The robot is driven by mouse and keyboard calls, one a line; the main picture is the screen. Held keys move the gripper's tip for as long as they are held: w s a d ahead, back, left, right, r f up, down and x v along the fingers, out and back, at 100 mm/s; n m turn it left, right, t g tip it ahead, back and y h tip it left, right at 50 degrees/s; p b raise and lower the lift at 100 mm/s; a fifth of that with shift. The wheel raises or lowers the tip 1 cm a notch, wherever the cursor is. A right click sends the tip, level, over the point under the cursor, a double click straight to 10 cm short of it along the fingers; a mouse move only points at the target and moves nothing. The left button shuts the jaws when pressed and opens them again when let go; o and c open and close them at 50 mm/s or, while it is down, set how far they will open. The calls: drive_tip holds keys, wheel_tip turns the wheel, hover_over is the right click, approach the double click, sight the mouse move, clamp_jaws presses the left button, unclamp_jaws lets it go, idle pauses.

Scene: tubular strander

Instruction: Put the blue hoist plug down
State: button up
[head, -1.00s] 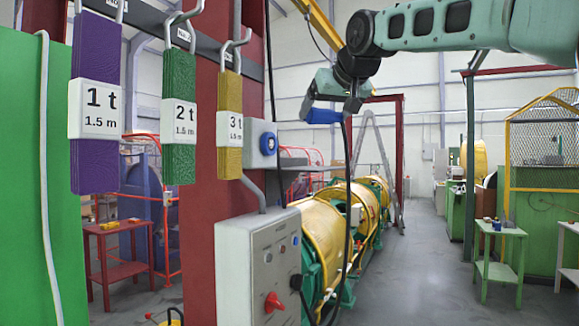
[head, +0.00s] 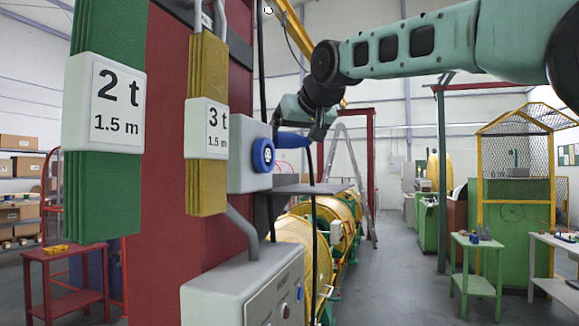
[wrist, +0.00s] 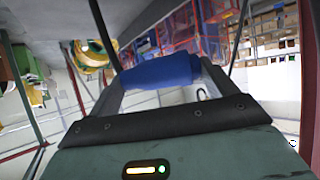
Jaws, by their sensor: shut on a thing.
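The blue hoist plug (head: 293,141) is held in my gripper (head: 316,132), beside the grey socket box in the head view. It lies roughly level, with a dark cable hanging below my gripper. In the wrist view the plug (wrist: 160,72) lies across the jaws, and my gripper (wrist: 160,80) is shut on it. A blue round socket (head: 263,155) faces out from the grey box (head: 246,160) on the red column. The plug appears behind and to the right of this socket, apart from it as far as I can tell.
A dark grey ledge (head: 300,188) juts out below the socket box. A control box (head: 246,285) is lower on the column. Green (head: 98,190) and yellow (head: 207,140) slings hang at left. A yellow strander (head: 318,225) runs behind. The aisle floor (head: 395,270) is clear.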

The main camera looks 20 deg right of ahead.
wheel_tip(320, 180, down, 5)
drive_tip(key=shift+f+p, duration=0.2)
drive_tip(key=shift+p, duration=0.25)
drive_tip(key=shift+f, duration=0.15)
drive_tip(key=shift+f, duration=0.1)
drive_tip(key=shift+f+b, duration=0.25)
drive_tip(key=shift+b, duration=0.15)
drive_tip(key=o, duration=1)
drive_tip(key=shift+r+p, duration=0.5)
drive_tip(key=shift+r, duration=0.05)
drive_tip(key=b+v, duration=0.4)
drive_tip(key=v, duration=0.7)
drive_tip(key=shift+s, duration=0.45)
